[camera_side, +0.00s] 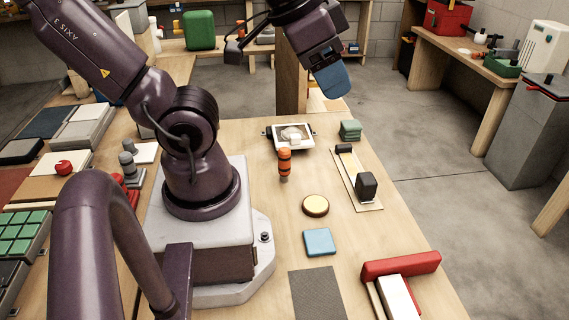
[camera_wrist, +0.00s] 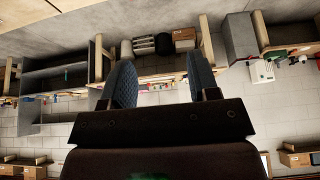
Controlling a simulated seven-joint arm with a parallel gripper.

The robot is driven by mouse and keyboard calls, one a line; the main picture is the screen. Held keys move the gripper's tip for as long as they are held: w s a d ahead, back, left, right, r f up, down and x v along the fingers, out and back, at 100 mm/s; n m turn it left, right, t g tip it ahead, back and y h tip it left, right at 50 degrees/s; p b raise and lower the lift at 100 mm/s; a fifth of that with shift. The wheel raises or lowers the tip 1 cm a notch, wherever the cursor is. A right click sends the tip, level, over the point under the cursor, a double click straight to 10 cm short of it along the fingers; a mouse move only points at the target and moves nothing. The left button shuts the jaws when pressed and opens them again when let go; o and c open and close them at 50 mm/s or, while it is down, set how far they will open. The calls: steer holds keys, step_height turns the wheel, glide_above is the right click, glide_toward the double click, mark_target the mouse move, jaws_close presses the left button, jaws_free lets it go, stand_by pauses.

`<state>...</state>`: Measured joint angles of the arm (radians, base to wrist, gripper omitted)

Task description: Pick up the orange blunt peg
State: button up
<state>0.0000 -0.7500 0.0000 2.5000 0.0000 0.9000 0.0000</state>
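The orange blunt peg (camera_side: 285,160) stands upright on the wooden table in the side view, with dark bands and a grey lower end. My gripper (camera_side: 334,85) is raised well above the table, up and to the right of the peg in the side view. Its blue fingers overlap there. In the wrist view my gripper (camera_wrist: 162,64) shows two blue fingers spread apart with nothing between them. The wrist camera looks out across the room, and I cannot see the peg in it.
On the wooden table (camera_side: 270,245), a framed tray (camera_side: 306,143) is behind the peg, with a green block (camera_side: 350,130) to its right. Bare wood surrounds the peg.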

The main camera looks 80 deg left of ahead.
steer(key=shift+o, duration=0.3)
steer(key=n+g, duration=0.6)
steer(key=n, duration=2.1)
glide_above(284, 149)
step_height(284, 149, down, 18)
steer(key=r, duration=0.1)
steer(key=f, duration=0.7)
steer(key=shift+s, duration=0.2)
steer(key=shift+w+f, duration=0.15)
steer(key=shift+f, duration=1.4)
steer(key=shift+w+f, duration=0.1)
steer(key=shift+f, duration=1.4)
